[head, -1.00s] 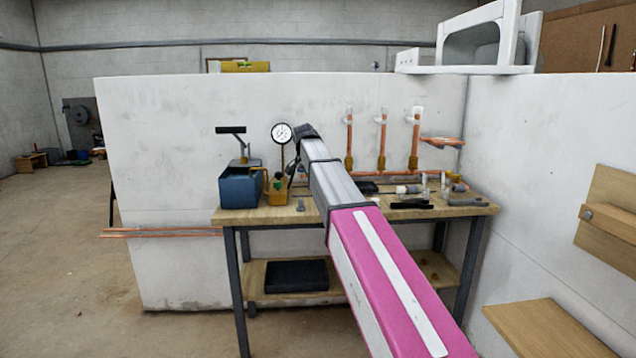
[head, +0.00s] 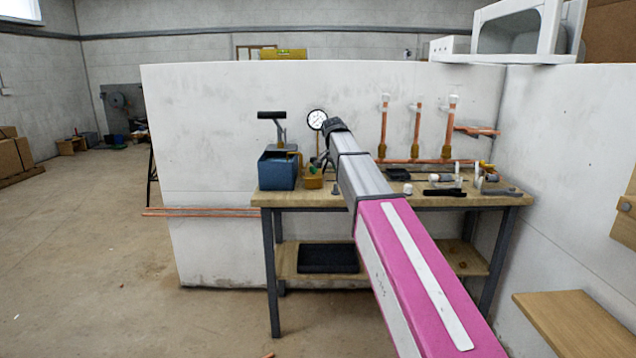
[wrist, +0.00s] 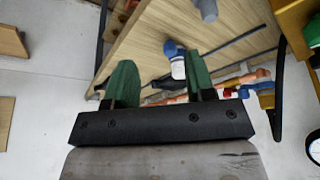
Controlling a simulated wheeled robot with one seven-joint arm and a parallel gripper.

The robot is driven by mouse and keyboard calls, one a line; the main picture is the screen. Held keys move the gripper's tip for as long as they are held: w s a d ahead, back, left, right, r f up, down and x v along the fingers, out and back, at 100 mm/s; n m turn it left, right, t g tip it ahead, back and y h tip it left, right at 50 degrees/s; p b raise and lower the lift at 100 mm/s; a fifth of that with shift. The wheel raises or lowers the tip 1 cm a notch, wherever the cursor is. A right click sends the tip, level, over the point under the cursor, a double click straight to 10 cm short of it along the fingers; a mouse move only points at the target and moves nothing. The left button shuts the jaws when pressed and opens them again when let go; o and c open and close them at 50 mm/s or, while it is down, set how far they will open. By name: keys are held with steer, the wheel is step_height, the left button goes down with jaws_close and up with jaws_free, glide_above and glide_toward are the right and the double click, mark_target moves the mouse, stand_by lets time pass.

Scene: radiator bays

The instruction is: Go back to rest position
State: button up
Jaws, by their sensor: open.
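My gripper (wrist: 160,82) shows in the wrist view with its two green fingers spread apart. Nothing is clearly held between them; a small white and blue fitting (wrist: 178,68) shows beyond the fingers, close to the right one. In the head view my arm stretches forward to the workbench (head: 500,201), its end in front of the back wall, over the bench. The fingers are hard to make out there, mostly hidden by the arm.
On the bench stand a blue box pump (head: 276,170), a pressure gauge (head: 317,119) and several loose fittings. Copper pipes (head: 416,135) rise along the white wall (head: 230,110). A wooden shelf (head: 572,320) juts out at lower right. The floor at left is open.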

steer(key=s+d+f+n+g+y, duration=0.1)
steer(key=s+d+f+n, duration=0.15)
steer(key=s+f, duration=0.75)
steer(key=s+d+f+n+g+y, duration=0.1)
steer(key=s+d+f+n, duration=0.3)
steer(key=f, duration=0.9)
steer(key=s+d+f+n, duration=0.1)
steer(key=s+f, duration=0.6)
steer(key=s, duration=0.3)
steer(key=s+d+f+n+g+y, duration=0.1)
steer(key=s+f, duration=0.7)
steer(key=s, duration=0.1)
steer(key=shift+s+d, duration=0.3)
steer(key=shift+s, duration=0.05)
